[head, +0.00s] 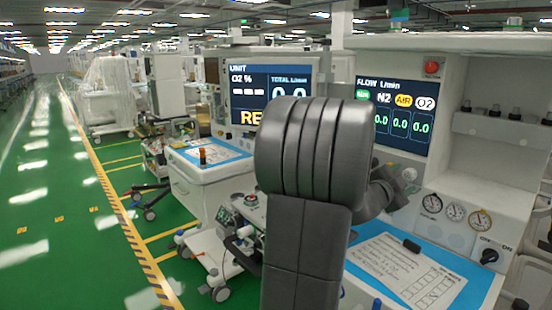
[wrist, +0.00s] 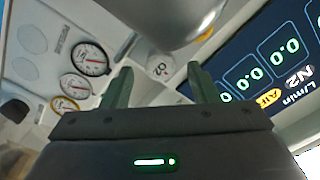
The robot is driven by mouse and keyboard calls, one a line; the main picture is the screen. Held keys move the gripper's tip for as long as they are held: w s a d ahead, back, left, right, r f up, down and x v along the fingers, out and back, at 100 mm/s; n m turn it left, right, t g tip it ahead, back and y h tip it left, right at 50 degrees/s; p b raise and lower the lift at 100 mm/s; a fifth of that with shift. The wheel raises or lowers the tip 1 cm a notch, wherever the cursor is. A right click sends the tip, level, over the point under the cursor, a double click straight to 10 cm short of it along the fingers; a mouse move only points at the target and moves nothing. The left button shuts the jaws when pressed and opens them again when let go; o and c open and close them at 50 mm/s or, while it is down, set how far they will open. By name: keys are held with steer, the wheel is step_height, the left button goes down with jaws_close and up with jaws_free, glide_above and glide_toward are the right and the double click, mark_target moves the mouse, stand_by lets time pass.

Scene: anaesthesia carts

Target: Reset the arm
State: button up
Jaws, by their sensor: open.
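My gripper (wrist: 160,85) shows in the wrist view with its two dark green fingers apart. No object is held between them. A light round knob (wrist: 160,67) on the cart's front appears beyond the gap; I cannot tell how far away it is. In the head view my dark grey arm stands large in the middle and hides most of the gripper. The arm's far end reaches toward the panel of the right anaesthesia cart (head: 455,185), just under its flow screen (head: 398,117).
Pressure gauges (head: 455,212) and a black switch knob (head: 489,256) sit on the right cart. Its blue work surface (head: 455,300) holds a paper form (head: 410,272). A second cart (head: 205,185) stands left. The green aisle (head: 60,220) at far left is clear.

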steer(key=v, duration=1.2)
steer(key=x, duration=1.4)
steer(key=shift+w+d+r+n+p, duration=0.1)
steer(key=shift+d+n+p, duration=0.05)
steer(key=shift+n+p, duration=0.25)
steer(key=shift+r+n+p, duration=0.1)
steer(key=shift+n+p, duration=0.35)
steer(key=shift+n, duration=0.65)
steer(key=n+p, duration=0.2)
steer(key=n, duration=0.3)
steer(key=shift+n+p, duration=0.3)
steer(key=shift+n, duration=0.1)
steer(key=v, duration=1.3)
steer(key=shift+s+a, duration=0.25)
steer(key=shift+s, duration=0.05)
steer(key=shift+f+n, duration=0.3)
